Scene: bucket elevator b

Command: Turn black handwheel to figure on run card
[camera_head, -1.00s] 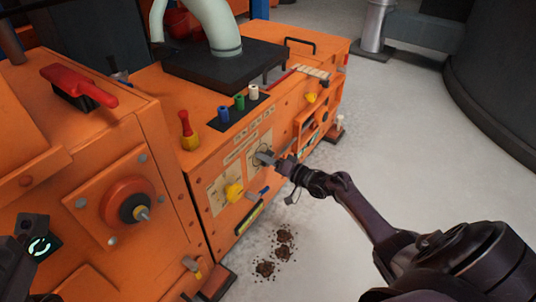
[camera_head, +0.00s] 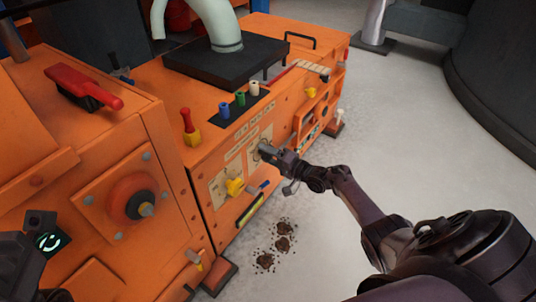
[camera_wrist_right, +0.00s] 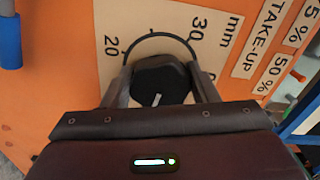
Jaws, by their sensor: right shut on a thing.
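The black handwheel (camera_wrist_right: 160,78) shows in the right wrist view as a dark knob with a short white mark, in front of a cream scale plate (camera_wrist_right: 150,20) that reads 20, 30 and mm. A thin dark arc curves above it. My right gripper (camera_wrist_right: 162,88) has one finger on each side of the handwheel and is shut on it. In the head view my right gripper (camera_head: 268,152) reaches the orange panel and hides most of the handwheel. A dark part of my left arm, likely the left gripper (camera_head: 42,238), shows at the left edge; its jaws cannot be made out.
A yellow knob (camera_head: 235,186) and a blue-tipped handle (camera_head: 262,186) sit left of the handwheel on the orange machine (camera_head: 155,105). A TAKE-UP label (camera_wrist_right: 270,25) is right of the scale. Brown clumps (camera_head: 284,236) lie on the floor below.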

